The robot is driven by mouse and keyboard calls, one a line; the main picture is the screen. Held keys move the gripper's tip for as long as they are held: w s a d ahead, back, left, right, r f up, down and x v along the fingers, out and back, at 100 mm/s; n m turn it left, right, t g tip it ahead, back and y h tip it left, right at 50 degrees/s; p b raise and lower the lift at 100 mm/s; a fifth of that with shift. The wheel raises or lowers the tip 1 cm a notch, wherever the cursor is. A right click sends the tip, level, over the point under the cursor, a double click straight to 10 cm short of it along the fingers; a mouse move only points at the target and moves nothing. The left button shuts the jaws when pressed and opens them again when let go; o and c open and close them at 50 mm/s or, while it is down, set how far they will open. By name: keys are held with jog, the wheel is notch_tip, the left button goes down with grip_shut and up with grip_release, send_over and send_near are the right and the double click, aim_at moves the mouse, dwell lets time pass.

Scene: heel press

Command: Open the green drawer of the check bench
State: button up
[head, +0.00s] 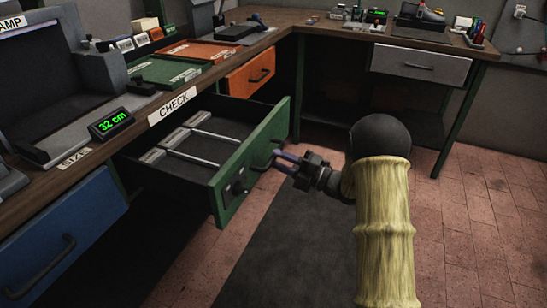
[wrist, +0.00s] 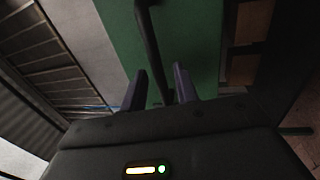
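The green drawer (head: 252,155) under the CHECK label (head: 172,106) is pulled well out of the bench. Its inside shows, with pale divider bars across it. My gripper (head: 283,159) is at the outer side of its green front. In the wrist view the green front (wrist: 205,45) fills the middle, with the dark handle bar (wrist: 150,45) running down towards my fingers. My two fingers (wrist: 160,88) are apart on either side of the bar, with a visible gap beside it. Contact with the bar cannot be made out.
A blue drawer (head: 62,232) at the left and an orange drawer (head: 250,73) beyond are shut. A grey drawer (head: 420,66) is under the far bench. Green (head: 165,72) and orange (head: 195,52) trays lie on the benchtop. Open tiled floor (head: 480,225) is at the right.

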jog(key=p+v, duration=0.1)
jog(key=v, duration=1.3)
jog(key=shift+s+d, duration=0.2)
jog(key=shift+d, duration=0.05)
